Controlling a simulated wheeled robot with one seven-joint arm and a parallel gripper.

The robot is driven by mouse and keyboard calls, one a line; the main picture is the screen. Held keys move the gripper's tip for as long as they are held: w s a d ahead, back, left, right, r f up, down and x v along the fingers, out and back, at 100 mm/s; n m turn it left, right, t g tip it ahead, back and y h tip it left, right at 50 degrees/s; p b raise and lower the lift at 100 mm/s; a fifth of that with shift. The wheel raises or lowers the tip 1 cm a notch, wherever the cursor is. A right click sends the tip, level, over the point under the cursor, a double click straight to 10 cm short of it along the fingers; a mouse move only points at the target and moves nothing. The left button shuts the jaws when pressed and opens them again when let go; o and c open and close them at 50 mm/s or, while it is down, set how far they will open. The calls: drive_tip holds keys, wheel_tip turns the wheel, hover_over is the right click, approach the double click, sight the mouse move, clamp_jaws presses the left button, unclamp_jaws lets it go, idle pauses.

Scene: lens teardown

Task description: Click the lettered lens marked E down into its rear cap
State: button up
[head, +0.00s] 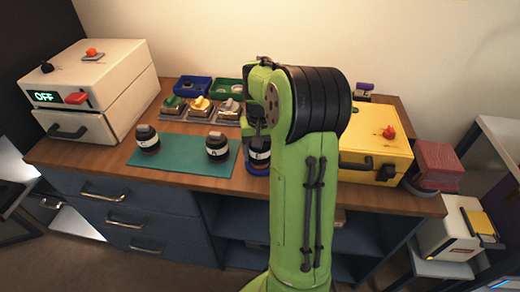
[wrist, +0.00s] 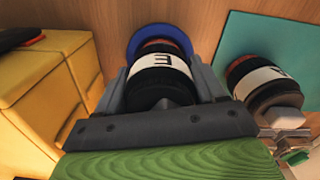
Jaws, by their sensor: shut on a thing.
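The lens marked E (wrist: 165,78) is a black barrel with a white band lettered E. My gripper (wrist: 164,90) is shut on it, one finger on each side. A blue rear cap (wrist: 183,37) shows as a round rim just beyond the lens's far end, with a reddish ring between them. In the head view the lens (head: 260,148) stands over the blue cap (head: 256,170) at the right edge of the green mat, partly hidden by my green arm. I cannot tell whether the lens is seated in the cap.
Two other dark lenses (head: 147,139) (head: 217,146) stand on the green mat (head: 185,160). A yellow case (head: 372,150) is to the right, a white drawer unit (head: 100,85) to the left. Small trays (head: 191,86) with switch-like pieces lie at the back.

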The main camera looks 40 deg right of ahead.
drive_tip(key=shift+f, duration=0.6)
idle(0.7)
drive_tip(key=shift+f, duration=0.3)
idle(3.2)
drive_tip(key=shift+p, duration=0.3)
drive_tip(key=shift+r+p, duration=2.75)
drive_tip(key=shift+r, duration=0.35)
